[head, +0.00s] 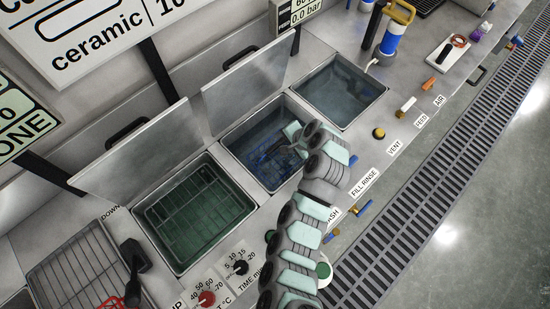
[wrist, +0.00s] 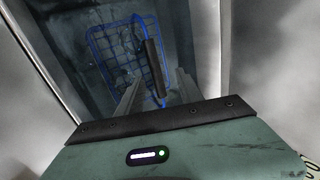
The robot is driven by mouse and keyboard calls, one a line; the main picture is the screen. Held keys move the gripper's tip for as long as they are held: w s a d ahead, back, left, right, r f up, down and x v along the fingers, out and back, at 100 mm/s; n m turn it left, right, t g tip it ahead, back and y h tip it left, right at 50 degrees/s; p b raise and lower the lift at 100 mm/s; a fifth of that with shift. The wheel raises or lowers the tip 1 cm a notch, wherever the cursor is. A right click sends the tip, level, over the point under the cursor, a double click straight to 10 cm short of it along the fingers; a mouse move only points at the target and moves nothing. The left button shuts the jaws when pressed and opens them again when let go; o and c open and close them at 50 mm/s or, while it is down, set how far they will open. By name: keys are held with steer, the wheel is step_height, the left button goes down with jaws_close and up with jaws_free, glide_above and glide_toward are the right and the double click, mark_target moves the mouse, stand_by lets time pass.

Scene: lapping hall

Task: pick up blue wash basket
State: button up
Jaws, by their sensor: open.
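The blue wash basket (head: 267,156) is a blue wire basket in the middle sink basin (head: 228,140). My arm and gripper hide part of it in the head view. In the wrist view the basket (wrist: 125,55) lies in the basin below my gripper, and a dark bar-shaped handle (wrist: 153,68) stands on its right side. My gripper (wrist: 145,98) is open above the basket, with its two fingers pointing down towards the handle. I cannot tell whether the fingers touch anything. In the head view my gripper (head: 293,133) is over the right part of the basin.
Left of it is a basin (head: 155,240) with green liquid and a wire rack; to the right is another basin (head: 345,88). Raised lids (head: 245,85) stand behind the left and middle basins. Knobs and valves (head: 378,133) line the front edge. A wire tray (head: 80,265) lies at lower left.

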mark_target(279, 145)
steer(key=x, duration=0.4)
steer(key=shift+f, duration=0.2)
steer(key=shift+s+f+b+x, duration=0.1)
steer(key=shift+s+b+x, duration=0.1)
steer(key=shift+x, duration=0.75)
steer(key=shift+s+f+b+x, duration=0.1)
steer(key=shift+b+x, duration=0.05)
steer(key=shift+x, duration=0.8)
steer(key=shift+w+a+f, duration=0.1)
steer(key=shift+w+f, duration=0.25)
steer(key=shift+f, duration=0.15)
jaws_close()
